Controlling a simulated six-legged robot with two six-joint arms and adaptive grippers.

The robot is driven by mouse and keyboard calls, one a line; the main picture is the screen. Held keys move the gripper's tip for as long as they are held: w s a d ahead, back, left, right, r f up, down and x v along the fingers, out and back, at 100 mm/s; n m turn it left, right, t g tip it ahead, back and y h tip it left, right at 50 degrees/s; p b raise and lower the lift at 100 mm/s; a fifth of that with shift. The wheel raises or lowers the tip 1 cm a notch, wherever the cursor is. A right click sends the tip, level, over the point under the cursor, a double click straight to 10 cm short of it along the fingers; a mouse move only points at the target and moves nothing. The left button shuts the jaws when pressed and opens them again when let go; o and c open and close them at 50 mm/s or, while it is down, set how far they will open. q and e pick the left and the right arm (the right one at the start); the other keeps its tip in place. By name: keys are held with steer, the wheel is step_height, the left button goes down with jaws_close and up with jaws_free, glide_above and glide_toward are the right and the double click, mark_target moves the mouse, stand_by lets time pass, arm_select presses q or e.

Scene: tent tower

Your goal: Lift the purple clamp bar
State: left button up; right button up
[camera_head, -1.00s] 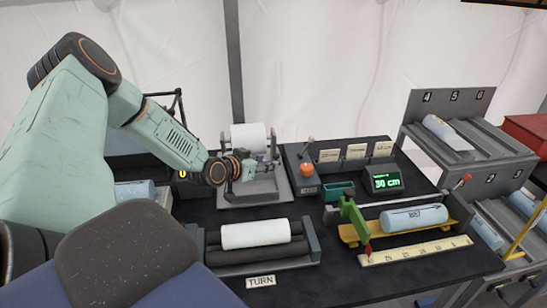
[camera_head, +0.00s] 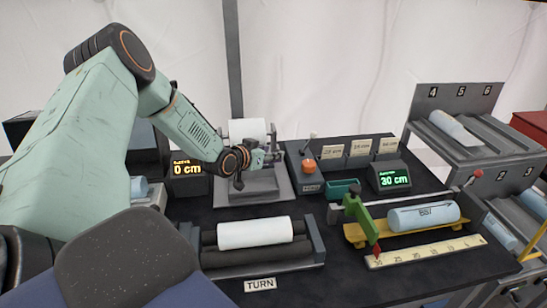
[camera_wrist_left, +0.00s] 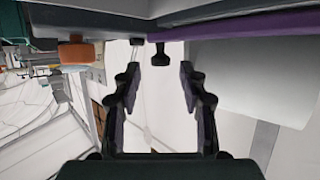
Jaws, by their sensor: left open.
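The purple clamp bar (camera_wrist_left: 255,24) runs along the upper right of the left wrist view, beside a white roll (camera_wrist_left: 270,80). A dark knob (camera_wrist_left: 160,56) shows by the bar's left end, between my fingertips in the picture. My left gripper (camera_wrist_left: 153,80) is open, with its two fingers on either side of the knob; whether the knob is within their reach I cannot tell. In the head view, my left gripper (camera_head: 271,157) is at the roll stand (camera_head: 284,190), in front of the white roll (camera_head: 247,128). The bar is mostly hidden there. My right gripper is out of view.
Right of the stand are an orange knob (camera_head: 308,165), a green tray (camera_head: 342,187) and a 30 cm display (camera_head: 389,176). A 0 cm display (camera_head: 187,168) is left of it. In front lie rollers with a white roll (camera_head: 254,233) and a ruler (camera_head: 425,252).

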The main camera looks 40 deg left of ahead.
arm_select(q)
steer(key=shift+x, duration=1.05)
steer(key=shift+s+r, duration=0.1)
steer(key=shift+r, duration=0.05)
steer(key=shift+c, duration=0.4)
steer(key=shift+c, duration=1.4)
jaws_close()
